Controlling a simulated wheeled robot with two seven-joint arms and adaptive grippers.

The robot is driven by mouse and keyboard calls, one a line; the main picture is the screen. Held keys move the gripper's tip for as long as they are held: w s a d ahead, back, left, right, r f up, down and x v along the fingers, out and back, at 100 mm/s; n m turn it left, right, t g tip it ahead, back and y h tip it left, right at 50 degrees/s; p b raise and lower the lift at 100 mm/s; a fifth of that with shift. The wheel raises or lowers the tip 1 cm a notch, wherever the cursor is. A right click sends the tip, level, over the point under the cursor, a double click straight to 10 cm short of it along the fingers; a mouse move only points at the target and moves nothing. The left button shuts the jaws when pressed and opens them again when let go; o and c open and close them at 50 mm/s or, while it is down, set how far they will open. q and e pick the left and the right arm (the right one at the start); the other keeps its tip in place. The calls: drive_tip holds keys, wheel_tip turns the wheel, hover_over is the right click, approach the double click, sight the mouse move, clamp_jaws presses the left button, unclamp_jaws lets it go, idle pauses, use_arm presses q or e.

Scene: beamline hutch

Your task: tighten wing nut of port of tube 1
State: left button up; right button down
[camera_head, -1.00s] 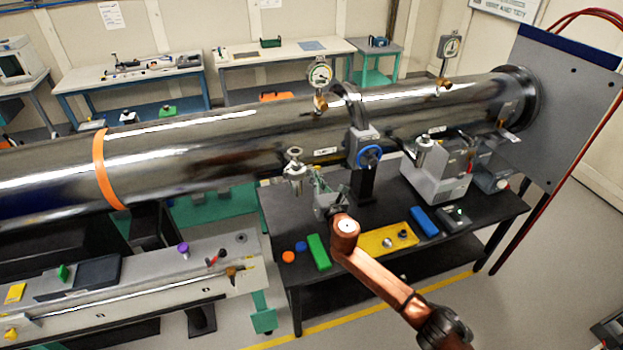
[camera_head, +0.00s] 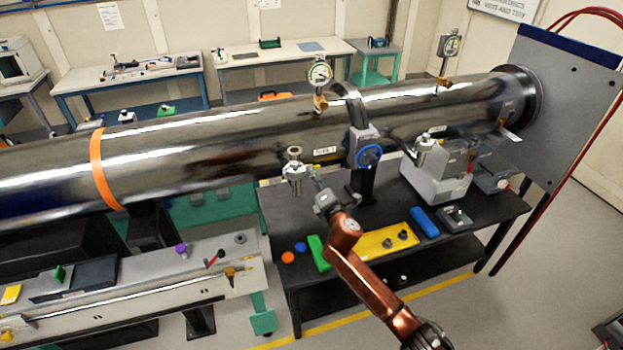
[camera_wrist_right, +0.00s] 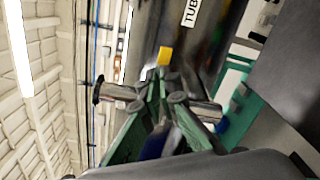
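Tube 1 is the long shiny steel tube (camera_head: 230,150) with a "TUBE 1" label (camera_head: 325,151), partly readable in the right wrist view too (camera_wrist_right: 191,13). Its port (camera_head: 294,168) is a short metal fitting with a round flange on the tube's near side. My right gripper (camera_head: 314,180) is just right of and below the port. In the right wrist view its green fingers (camera_wrist_right: 165,95) converge in front of the port's metal cylinder (camera_wrist_right: 118,92). I cannot make out the wing nut, nor whether the fingers hold anything. My left gripper is not in view.
A gauge (camera_head: 320,74) stands above the tube. A clamp with a blue handwheel (camera_head: 368,156) is right of the port. Below, the black table (camera_head: 285,220) carries a yellow plate (camera_head: 375,246), a green block (camera_head: 317,254) and a blue block (camera_head: 424,221). A grey pump-like unit (camera_head: 437,178) stands right.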

drive_tip(key=m, duration=0.8)
drive_tip(key=f+m, duration=0.1)
drive_tip(key=m, duration=0.3)
drive_tip(key=shift+b, duration=0.3)
drive_tip(key=shift+f+m, duration=0.1)
drive_tip(key=shift+m, duration=0.2)
drive_tip(key=c, duration=2.6)
unclamp_jaws()
drive_tip(key=shift+s, duration=0.1)
drive_tip(key=shift+o, duration=0.6)
drive_tip(key=shift+r, duration=0.25)
drive_tip(key=shift+s+d, duration=0.1)
drive_tip(key=shift+d, duration=0.05)
drive_tip(key=v, duration=1.1)
drive_tip(key=shift+s, duration=0.4)
